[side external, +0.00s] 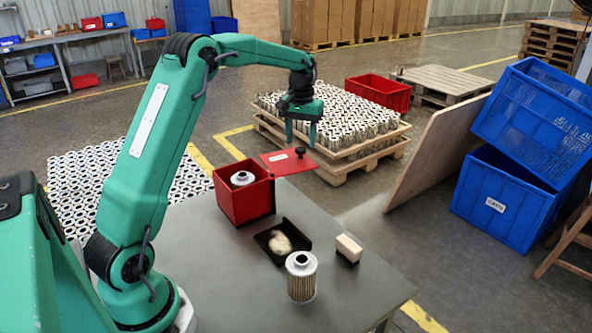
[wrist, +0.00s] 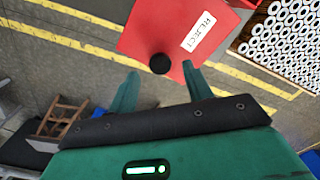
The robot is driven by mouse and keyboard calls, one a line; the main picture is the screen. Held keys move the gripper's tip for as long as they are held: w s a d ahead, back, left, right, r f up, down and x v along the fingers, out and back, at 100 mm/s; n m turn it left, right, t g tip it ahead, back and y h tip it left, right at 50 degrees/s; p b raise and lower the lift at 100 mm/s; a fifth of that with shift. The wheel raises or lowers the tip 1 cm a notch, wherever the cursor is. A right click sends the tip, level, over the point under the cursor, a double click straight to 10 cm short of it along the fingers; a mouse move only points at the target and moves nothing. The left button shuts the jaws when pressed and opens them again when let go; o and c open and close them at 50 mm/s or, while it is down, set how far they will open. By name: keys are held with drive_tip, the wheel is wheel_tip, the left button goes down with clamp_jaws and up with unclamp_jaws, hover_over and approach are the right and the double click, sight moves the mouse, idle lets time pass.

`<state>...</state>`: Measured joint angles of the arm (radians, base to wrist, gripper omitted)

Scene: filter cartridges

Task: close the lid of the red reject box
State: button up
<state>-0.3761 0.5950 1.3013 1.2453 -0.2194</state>
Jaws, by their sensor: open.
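The red reject box (side external: 243,203) stands on the grey table with its top open; a white-capped filter cartridge (side external: 242,179) is inside. Its red lid (side external: 282,166) is swung open, out past the far right side of the box. The lid has a black knob (side external: 300,151) and a white label. In the wrist view the lid (wrist: 165,25) reads REJECT, and the knob (wrist: 160,63) appears between my fingertips. My gripper (side external: 301,143) is open and empty, fingers pointing down at the knob; in the wrist view (wrist: 160,70) I cannot tell whether they touch it.
On the table stand a black tray (side external: 262,237) with a pale tuft, a brush-like block (side external: 348,246) and an upright filter cartridge (side external: 301,283). Behind the lid is a pallet of cartridges (side external: 335,115). Blue crates (side external: 505,200) and a leaning board (side external: 435,155) stand right.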

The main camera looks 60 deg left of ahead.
sight(287, 157)
drive_tip(key=shift+f, duration=1.3)
clamp_jaws()
